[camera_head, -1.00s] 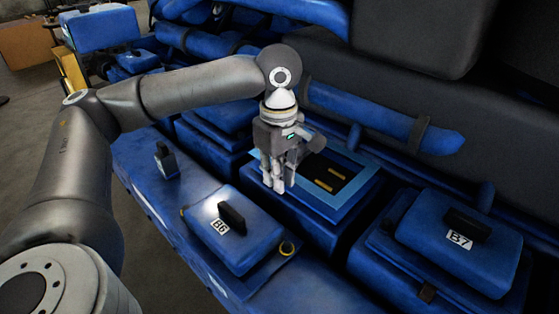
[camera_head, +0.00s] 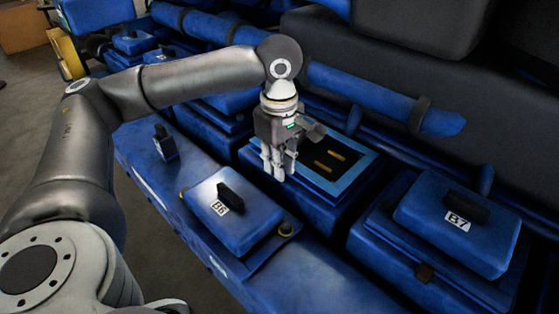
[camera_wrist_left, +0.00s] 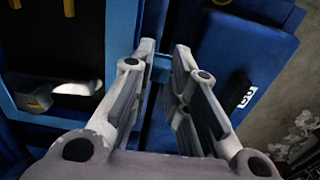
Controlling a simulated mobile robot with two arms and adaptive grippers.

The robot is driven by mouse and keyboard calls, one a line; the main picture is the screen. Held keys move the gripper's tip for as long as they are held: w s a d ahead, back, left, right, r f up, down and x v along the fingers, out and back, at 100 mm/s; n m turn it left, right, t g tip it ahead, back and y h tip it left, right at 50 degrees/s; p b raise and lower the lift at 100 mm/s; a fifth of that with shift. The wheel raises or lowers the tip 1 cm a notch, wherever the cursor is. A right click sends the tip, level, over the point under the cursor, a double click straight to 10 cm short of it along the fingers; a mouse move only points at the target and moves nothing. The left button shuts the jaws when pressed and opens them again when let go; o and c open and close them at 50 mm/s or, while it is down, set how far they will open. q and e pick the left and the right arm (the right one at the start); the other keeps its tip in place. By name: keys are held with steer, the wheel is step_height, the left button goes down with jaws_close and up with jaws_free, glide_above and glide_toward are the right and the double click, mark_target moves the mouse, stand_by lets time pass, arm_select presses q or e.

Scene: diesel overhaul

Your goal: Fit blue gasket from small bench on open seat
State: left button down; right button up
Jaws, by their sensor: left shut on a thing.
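The blue gasket (camera_head: 353,178) is a light blue rectangular frame, lying over or on the open seat (camera_head: 307,207) of a dark blue block behind the B6 lid. My left gripper (camera_head: 278,172) points down at the gasket's left side and is shut on it. In the left wrist view, my left gripper's fingers (camera_wrist_left: 160,85) stand on either side of a narrow blue part, and the gasket frame (camera_wrist_left: 122,45) runs along their left. The fingers hide the gripped edge, and I cannot tell whether the gasket lies flush. My right gripper is not in view.
The B6 lid (camera_head: 233,214) with a black handle lies on the blue ledge in front. The B7 lid (camera_head: 457,225) sits on the block to the right. A blue pipe (camera_head: 385,98) runs behind the seat. A small black-handled piece (camera_head: 164,143) stands left on the ledge.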

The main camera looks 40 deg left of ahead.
arm_select(q)
steer(key=shift+f, duration=0.9)
stand_by(0.4)
stand_by(0.5)
steer(key=c, duration=1.3)
jaws_free()
step_height(320, 180, up, 12)
steer(key=shift+r, duration=0.1)
